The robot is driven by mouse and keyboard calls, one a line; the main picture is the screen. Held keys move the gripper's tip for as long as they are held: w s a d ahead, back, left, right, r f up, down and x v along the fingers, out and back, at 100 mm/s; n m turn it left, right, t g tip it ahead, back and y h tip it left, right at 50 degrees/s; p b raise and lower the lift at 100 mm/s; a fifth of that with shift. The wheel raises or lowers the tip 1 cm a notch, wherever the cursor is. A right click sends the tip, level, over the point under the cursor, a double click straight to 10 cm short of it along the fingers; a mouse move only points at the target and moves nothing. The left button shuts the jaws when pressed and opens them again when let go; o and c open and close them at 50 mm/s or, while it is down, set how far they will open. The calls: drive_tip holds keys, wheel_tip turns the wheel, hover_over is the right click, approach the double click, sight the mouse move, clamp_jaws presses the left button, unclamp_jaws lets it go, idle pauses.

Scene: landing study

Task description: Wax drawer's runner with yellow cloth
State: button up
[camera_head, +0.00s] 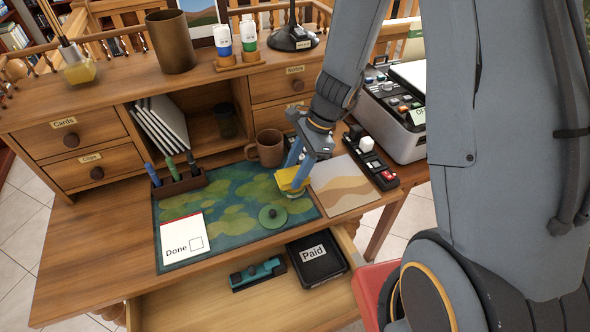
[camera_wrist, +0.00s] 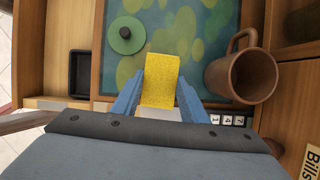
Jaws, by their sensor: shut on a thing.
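My gripper (camera_head: 293,190) is shut on the yellow cloth (camera_head: 286,181), above the right part of the desk mat. In the wrist view the cloth (camera_wrist: 161,72) sticks out from between the blue fingers (camera_wrist: 158,100). The drawer (camera_head: 190,306) is pulled open below the desk's front edge. Its right side wall (camera_head: 348,246) shows, but I cannot make out the runner clearly. A green round disc with a dark knob (camera_head: 272,216) lies on the mat beside the gripper; it also shows in the wrist view (camera_wrist: 125,46).
A black box marked Paid (camera_head: 316,261) and a teal tool (camera_head: 257,273) lie in the drawer. A brown mug (camera_head: 269,150) stands close behind the gripper. A Done card (camera_head: 184,239) and pen holder (camera_head: 180,185) are at left. A dark switch strip (camera_head: 372,162) is at right.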

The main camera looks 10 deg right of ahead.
sight(295, 173)
drive_tip(key=shift+f+b, duration=0.3)
drive_tip(key=shift+f, duration=0.25)
idle(1.4)
drive_tip(key=shift+r, duration=0.15)
wheel_tip(295, 173, up, 7)
drive_tip(key=p, duration=0.7)
idle(0.8)
